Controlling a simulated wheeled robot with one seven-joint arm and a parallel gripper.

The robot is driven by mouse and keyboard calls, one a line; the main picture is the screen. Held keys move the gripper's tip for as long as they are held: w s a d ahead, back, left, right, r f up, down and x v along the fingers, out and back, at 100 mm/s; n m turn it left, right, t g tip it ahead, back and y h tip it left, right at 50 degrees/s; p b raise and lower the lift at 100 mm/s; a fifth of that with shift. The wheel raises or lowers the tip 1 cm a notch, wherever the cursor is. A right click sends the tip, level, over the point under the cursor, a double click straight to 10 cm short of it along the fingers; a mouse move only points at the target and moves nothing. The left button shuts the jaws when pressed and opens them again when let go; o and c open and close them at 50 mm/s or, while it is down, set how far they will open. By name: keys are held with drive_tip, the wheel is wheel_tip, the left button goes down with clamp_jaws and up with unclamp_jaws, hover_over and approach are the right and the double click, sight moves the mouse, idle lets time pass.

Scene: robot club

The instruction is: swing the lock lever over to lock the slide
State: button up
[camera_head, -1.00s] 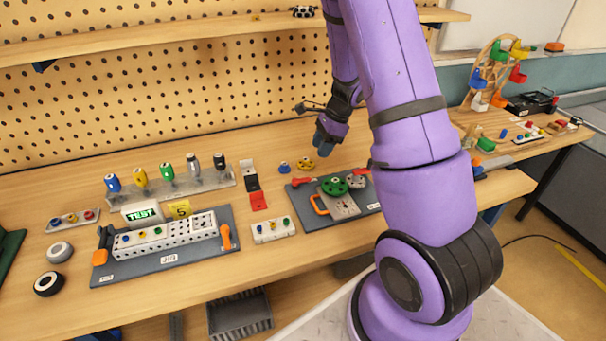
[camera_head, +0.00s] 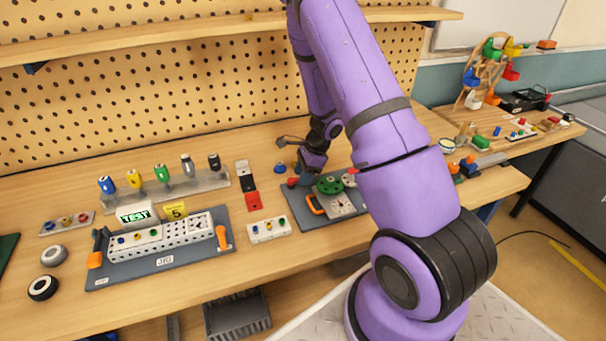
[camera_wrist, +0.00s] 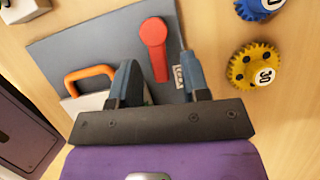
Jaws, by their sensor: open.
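The red lock lever (camera_wrist: 154,48) lies on a dark grey board (camera_wrist: 85,40) in the wrist view, beside a small label. My gripper (camera_wrist: 157,65) is open, its blue fingers on either side of the lever's lower end; I cannot tell whether they touch it. The orange handle (camera_wrist: 90,74) of the slide (camera_wrist: 88,102) is left of the fingers, and the slide is partly hidden by my gripper. In the head view my gripper (camera_head: 304,178) is over the board's back left corner. There, a red end of the lever (camera_head: 292,182) shows, with the slide's plate (camera_head: 342,206) and green gear (camera_head: 329,185) nearby.
A yellow gear (camera_wrist: 254,67) and a blue gear (camera_wrist: 258,8) lie right of the board in the wrist view. In the head view a white block with coloured pegs (camera_head: 268,230) stands left of the board, and a jig board (camera_head: 160,262) lies farther left.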

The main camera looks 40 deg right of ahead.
clamp_jaws()
drive_tip(key=shift+w+d+n, duration=0.1)
drive_tip(key=shift+w+n, duration=0.05)
drive_tip(key=shift+n, duration=0.45)
unclamp_jaws()
